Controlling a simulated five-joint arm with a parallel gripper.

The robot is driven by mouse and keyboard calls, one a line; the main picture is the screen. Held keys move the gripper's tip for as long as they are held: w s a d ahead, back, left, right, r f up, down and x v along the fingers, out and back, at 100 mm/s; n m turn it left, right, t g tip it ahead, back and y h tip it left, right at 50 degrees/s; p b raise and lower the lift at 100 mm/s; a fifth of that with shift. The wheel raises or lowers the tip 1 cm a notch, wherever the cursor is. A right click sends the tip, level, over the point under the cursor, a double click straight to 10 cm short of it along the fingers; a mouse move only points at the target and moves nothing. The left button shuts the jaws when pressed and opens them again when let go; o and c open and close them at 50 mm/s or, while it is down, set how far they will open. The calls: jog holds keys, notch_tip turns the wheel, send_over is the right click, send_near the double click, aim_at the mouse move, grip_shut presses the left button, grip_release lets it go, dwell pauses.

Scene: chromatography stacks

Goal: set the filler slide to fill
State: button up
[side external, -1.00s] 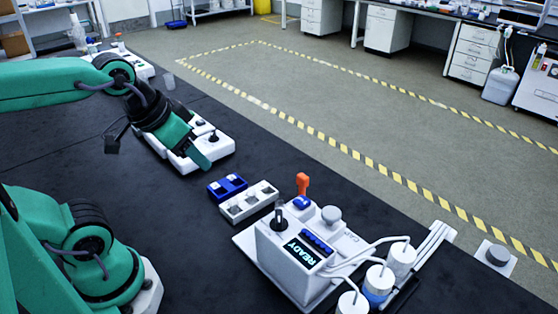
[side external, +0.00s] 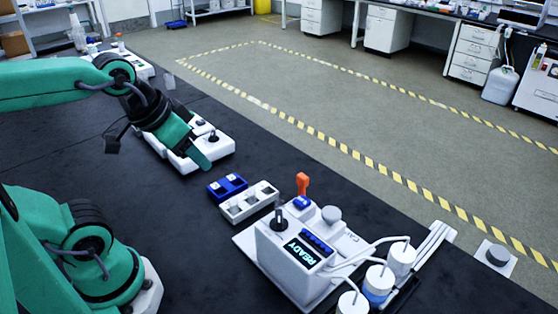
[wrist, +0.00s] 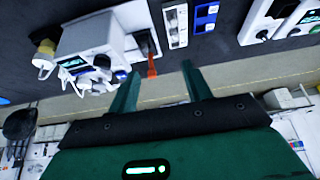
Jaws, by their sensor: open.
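No part is clearly marked as the filler slide. A white unit (side external: 298,255) with a lit READY screen carries a black knob (side external: 279,219), a grey cap and tubes. My gripper (side external: 205,164) hangs to the left of the unit, beside another white device (side external: 215,145) with a small black knob. In the wrist view my gripper (wrist: 160,70) is open and empty, its two green fingers apart.
A blue holder (side external: 227,186) and a white slotted rack (side external: 248,202) lie between my gripper and the READY unit. White bottles with tubes (side external: 378,280) stand at its right. The dark bench (side external: 150,215) is bare in front of the rack.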

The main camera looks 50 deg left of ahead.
jog(key=g, duration=0.5)
send_over(303, 176)
jog(key=f, duration=0.6)
jog(key=shift+s+a+f, duration=0.15)
jog(key=shift+s, duration=0.1)
jog(key=shift+w+f+g, duration=0.3)
jog(key=shift+f, duration=0.05)
jog(key=shift+f, duration=0.1)
jog(key=shift+f, duration=3.8)
jog(key=shift+c, duration=0.4)
